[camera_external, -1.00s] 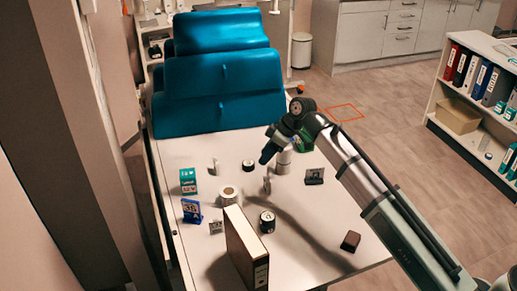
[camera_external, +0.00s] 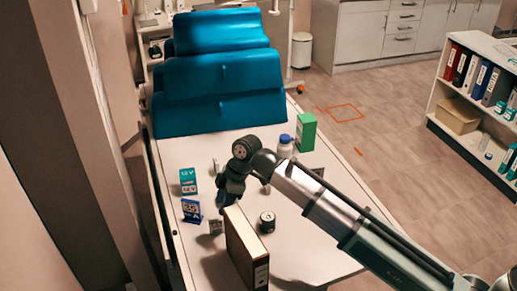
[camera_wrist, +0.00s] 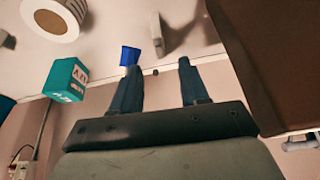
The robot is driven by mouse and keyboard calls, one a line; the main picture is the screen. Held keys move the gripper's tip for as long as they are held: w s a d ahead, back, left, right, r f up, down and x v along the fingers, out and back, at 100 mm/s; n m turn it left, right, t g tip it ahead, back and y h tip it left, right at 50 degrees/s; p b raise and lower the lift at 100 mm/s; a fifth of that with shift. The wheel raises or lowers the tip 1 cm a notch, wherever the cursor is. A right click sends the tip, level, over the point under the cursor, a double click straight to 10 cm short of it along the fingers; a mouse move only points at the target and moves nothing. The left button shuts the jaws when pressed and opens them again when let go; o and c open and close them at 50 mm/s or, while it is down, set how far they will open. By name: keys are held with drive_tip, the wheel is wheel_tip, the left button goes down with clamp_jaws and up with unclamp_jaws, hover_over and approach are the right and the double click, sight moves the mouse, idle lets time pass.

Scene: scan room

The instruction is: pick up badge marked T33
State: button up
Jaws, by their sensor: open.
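No marking T33 is legible in either view. A small upright grey badge-like card (camera_external: 215,227) stands on the white table, left of the big brown binder; its print is too small to read. My gripper (camera_external: 224,203) is open and empty, just above and behind this card, beside the binder's far end. In the wrist view my open fingers (camera_wrist: 157,66) point toward the tabletop, with a thin pale upright piece (camera_wrist: 157,30) beyond them that may be this card. Another card at the right of the table is mostly hidden behind my arm.
The brown binder (camera_external: 240,248) stands close on the right and fills the wrist view's right side (camera_wrist: 280,60).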

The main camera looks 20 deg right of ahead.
sight(216, 220)
drive_tip(key=shift+x, duration=5.3)
drive_tip(key=shift+d, duration=0.1)
clamp_jaws()
